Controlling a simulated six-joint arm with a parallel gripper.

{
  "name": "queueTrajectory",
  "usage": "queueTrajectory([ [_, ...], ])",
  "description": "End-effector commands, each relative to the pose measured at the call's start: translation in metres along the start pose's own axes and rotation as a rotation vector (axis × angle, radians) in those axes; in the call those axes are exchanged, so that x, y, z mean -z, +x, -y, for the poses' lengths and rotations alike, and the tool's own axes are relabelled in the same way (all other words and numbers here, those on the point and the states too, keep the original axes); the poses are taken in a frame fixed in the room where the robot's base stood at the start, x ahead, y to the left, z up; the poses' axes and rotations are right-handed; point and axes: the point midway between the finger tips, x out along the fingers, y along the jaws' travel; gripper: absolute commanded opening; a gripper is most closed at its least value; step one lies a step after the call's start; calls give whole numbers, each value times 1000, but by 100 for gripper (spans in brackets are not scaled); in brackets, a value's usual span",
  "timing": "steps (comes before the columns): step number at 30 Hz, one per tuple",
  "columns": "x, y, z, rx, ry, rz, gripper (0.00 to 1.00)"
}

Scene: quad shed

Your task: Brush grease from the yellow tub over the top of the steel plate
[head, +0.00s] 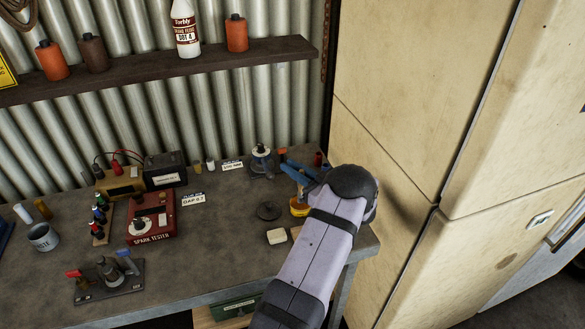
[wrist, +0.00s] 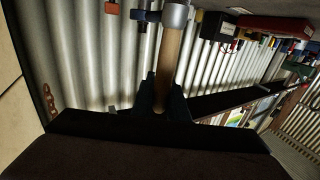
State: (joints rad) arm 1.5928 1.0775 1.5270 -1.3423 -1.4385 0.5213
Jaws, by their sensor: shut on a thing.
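My gripper is shut on a brush (wrist: 169,58); its pale wooden handle and metal collar show between the dark fingers in the wrist view (wrist: 164,100). The tub is open and partly covered by my arm. The brush's bristles are not clear, and I cannot tell whether they touch the tub. I cannot surely pick out the steel plate.
A dark round disc (head: 268,211) and a cream block (head: 277,236) lie left of the tub. A grey device (head: 262,162) stands behind. The red spark tester (head: 152,217) is further left. A tall cream cabinet (head: 400,120) stands close on the right.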

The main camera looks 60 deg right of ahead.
Motion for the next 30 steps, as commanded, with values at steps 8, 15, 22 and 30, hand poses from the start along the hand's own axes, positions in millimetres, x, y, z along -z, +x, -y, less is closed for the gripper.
queueTrajectory([
  [8, 0, 0, 0, 0, 0, 0, 0],
  [15, -1, 0, 0, 0, 0, 0, 0],
  [22, -3, 0, 0, 0, 0, 0, 0],
  [30, -6, 0, 0, 0, 0, 0, 0],
])
